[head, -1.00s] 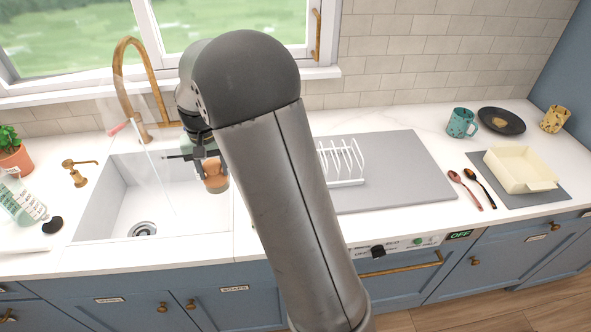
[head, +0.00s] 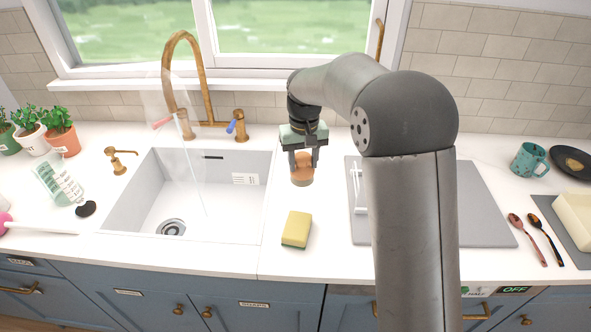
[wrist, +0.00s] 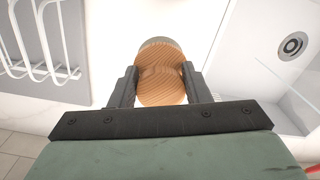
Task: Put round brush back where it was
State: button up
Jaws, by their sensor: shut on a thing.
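The round brush (head: 302,174) has a light wooden, waisted knob and a paler grey rim beneath. My gripper (head: 304,157) is shut on its knob, seen over the strip of white counter between the sink and the grey drying mat. In the wrist view the brush (wrist: 160,72) sits between the two dark fingers of my gripper (wrist: 161,88), with its top toward the camera. Its bristles are hidden under the knob. I cannot tell whether its underside touches the counter.
A yellow-green sponge (head: 297,229) lies on the counter in front of the brush. The sink (head: 150,205) with running water is at left. A white rack (head: 357,190) on the grey mat (head: 480,205) stands at right, partly behind my arm. A brass faucet (head: 200,95) rises behind the sink.

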jog(key=f, duration=0.1)
jog(key=w+a+f, duration=0.1)
jog(key=w+a+f+p, duration=0.1)
jog(key=f, duration=0.1)
jog(key=shift+w+a, duration=0.15)
jog(key=shift+f, duration=1.4)
jog(key=shift+f, duration=0.1)
jog(key=o, duration=1)
jog(key=shift+c, duration=0.2)
